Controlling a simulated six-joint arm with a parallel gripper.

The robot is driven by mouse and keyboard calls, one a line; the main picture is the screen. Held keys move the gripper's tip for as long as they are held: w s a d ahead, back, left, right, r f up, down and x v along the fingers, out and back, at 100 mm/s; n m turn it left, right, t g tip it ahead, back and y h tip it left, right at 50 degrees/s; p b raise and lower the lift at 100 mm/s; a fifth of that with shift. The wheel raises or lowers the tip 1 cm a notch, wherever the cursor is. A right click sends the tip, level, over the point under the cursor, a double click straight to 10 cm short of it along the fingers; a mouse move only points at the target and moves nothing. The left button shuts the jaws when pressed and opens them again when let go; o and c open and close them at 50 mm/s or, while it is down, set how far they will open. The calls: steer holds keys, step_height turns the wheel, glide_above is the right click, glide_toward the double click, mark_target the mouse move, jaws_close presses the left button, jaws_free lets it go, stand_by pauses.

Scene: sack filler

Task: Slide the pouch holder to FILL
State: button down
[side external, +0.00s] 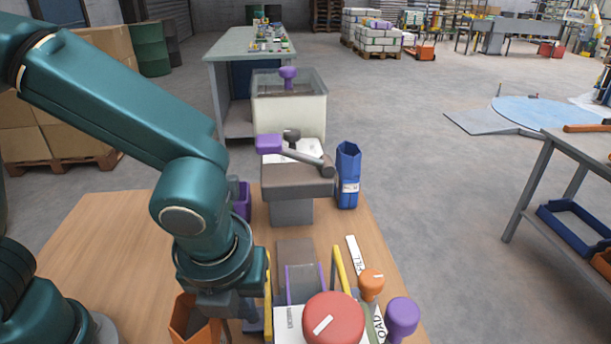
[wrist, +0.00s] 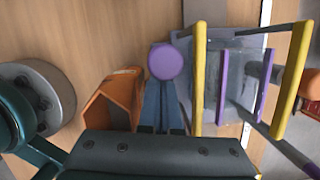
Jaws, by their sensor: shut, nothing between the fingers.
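The pouch holder seems to be the grey piece with upright purple strips (side external: 304,284), between two yellow bars on the near part of the bench. In the wrist view its purple strips (wrist: 222,86) show between the yellow bars. The FILL label (side external: 356,255) is farther back at the right; the LOAD label (side external: 380,324) is nearer, partly hidden by knobs. My gripper (wrist: 162,85) is shut and empty, left of the left yellow bar. A round purple knob (wrist: 170,62) is at its fingertips; I cannot tell whether they touch. My wrist hides this spot in the side view.
An orange bin (side external: 190,318) stands just left of my gripper. A big red knob (side external: 333,318), an orange knob (side external: 371,283) and a purple knob (side external: 402,317) stand at front right. A grey press with a lever (side external: 298,180) and a blue bin (side external: 347,178) are behind.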

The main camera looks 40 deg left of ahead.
stand_by(0.3)
steer(key=shift+w+a, duration=1.65)
steer(key=shift+s+d, duration=0.45)
steer(key=shift+s, duration=0.05)
steer(key=shift+s+d, duration=0.75)
steer(key=shift+s, duration=0.35)
steer(key=v, duration=1)
steer(key=w+a+f+m, duration=0.1)
steer(key=f, duration=0.2)
steer(key=w+a+f+m+t, duration=0.1)
steer(key=f, duration=0.2)
steer(key=w+a+f+m+t, duration=0.1)
steer(key=w+a+f, duration=0.1)
steer(key=f, duration=0.1)
steer(key=shift+m, duration=0.3)
